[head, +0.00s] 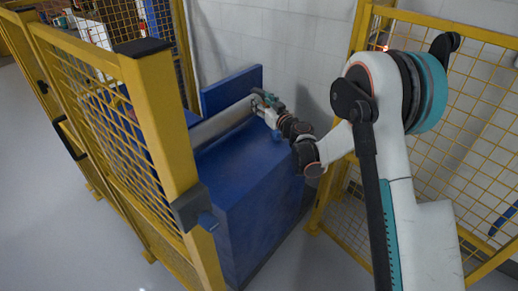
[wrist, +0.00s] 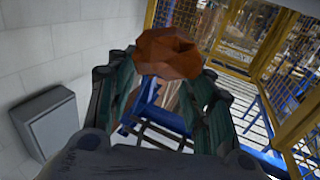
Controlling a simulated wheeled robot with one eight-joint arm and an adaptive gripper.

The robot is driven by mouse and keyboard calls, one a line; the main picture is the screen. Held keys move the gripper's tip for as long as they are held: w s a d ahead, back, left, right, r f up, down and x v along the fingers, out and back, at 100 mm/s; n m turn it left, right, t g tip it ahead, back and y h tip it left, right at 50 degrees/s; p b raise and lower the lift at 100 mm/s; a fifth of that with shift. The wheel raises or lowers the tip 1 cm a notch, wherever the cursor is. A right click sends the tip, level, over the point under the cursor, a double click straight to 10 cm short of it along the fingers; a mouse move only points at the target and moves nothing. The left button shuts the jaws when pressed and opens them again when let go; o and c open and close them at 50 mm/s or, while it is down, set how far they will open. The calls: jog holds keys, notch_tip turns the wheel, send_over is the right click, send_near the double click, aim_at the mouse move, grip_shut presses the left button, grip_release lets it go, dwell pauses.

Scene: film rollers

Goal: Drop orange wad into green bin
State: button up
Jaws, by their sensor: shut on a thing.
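The orange wad (wrist: 168,54) is a crumpled brown-orange lump at the top middle of the wrist view. My gripper (wrist: 165,75) is shut on it, with a teal and dark finger on each side. In the head view, my gripper (head: 265,99) is above the blue machine, near the end of the grey roller. The wad cannot be made out there. I cannot make out a green bin in either view.
A blue machine (head: 250,185) with a grey roller (head: 222,124) stands against a white block wall (head: 265,35). Yellow mesh fencing (head: 165,140) closes in the left and right sides. A grey box (wrist: 48,122) shows in the wrist view. Grey floor is open at left.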

notch_tip(320, 180, down, 19)
jog(key=b, duration=0.6)
jog(key=shift+d+r, duration=0.1)
jog(key=shift+r, duration=0.1)
jog(key=o, duration=0.9)
jog(key=shift+c, duration=0.2)
